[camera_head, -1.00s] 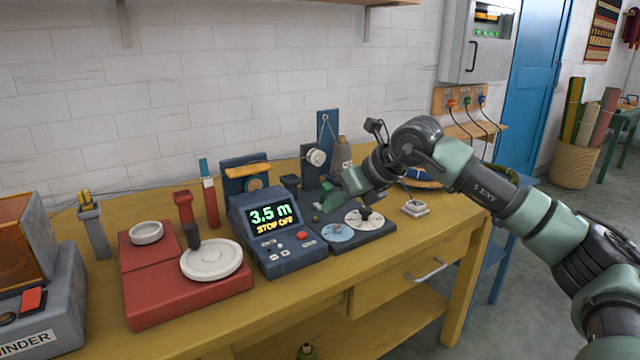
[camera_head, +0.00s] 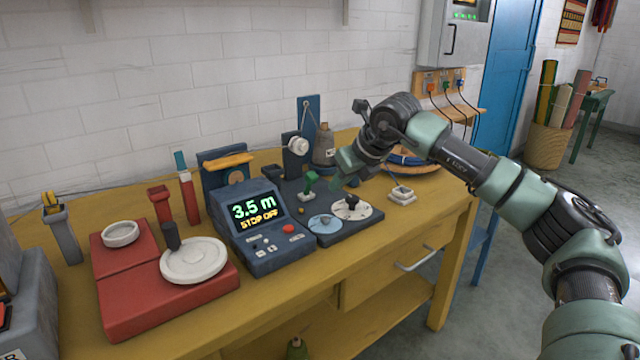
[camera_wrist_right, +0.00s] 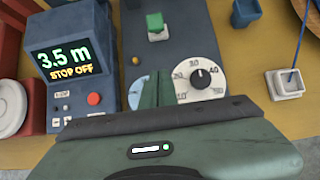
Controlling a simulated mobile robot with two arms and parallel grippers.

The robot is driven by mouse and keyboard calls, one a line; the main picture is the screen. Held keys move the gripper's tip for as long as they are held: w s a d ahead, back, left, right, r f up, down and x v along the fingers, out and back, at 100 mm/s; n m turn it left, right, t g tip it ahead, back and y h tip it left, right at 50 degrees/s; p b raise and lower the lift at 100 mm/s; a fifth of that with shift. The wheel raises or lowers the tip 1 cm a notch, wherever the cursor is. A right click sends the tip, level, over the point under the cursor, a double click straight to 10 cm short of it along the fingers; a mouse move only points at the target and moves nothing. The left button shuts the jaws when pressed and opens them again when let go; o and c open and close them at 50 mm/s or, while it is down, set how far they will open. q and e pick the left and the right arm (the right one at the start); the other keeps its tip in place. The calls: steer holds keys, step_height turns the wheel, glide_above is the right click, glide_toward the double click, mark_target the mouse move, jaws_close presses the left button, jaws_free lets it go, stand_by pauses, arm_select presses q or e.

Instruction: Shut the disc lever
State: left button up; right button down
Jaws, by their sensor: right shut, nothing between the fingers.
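A green-handled lever (camera_head: 311,182) stands on the dark blue base plate (camera_head: 352,230) of the measuring machine; I take it to be the disc lever. In the right wrist view the green handle (camera_wrist_right: 155,24) sits on a pale block beyond my fingertips. A pale blue disc (camera_head: 323,224) and a white numbered dial (camera_head: 365,210) with a black knob lie in front of it. My right gripper (camera_head: 338,184) is shut and empty, right of the lever and apart from it. In the wrist view its fingers (camera_wrist_right: 158,88) cover part of the blue disc. My left gripper is out of view.
The display box (camera_head: 254,222) reads "3.5 m STOP OFF" and stands left of the plate. A red base (camera_head: 135,290) with white dishes is further left.

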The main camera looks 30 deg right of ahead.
mark_target(309, 184)
steer(key=x, duration=0.5)
steer(key=shift+w+f+b, duration=0.15)
steer(key=shift+w+b, duration=0.15)
steer(key=shift+w, duration=0.05)
steer(key=shift+w+a+r, duration=0.1)
steer(key=shift+w+r, duration=0.2)
steer(key=shift+w, duration=0.2)
steer(key=shift+w+a+r, duration=0.1)
steer(key=shift+w+r, duration=0.2)
steer(key=shift+w, duration=0.2)
steer(key=shift+w+r, duration=0.25)
steer(key=shift+w, duration=0.3)
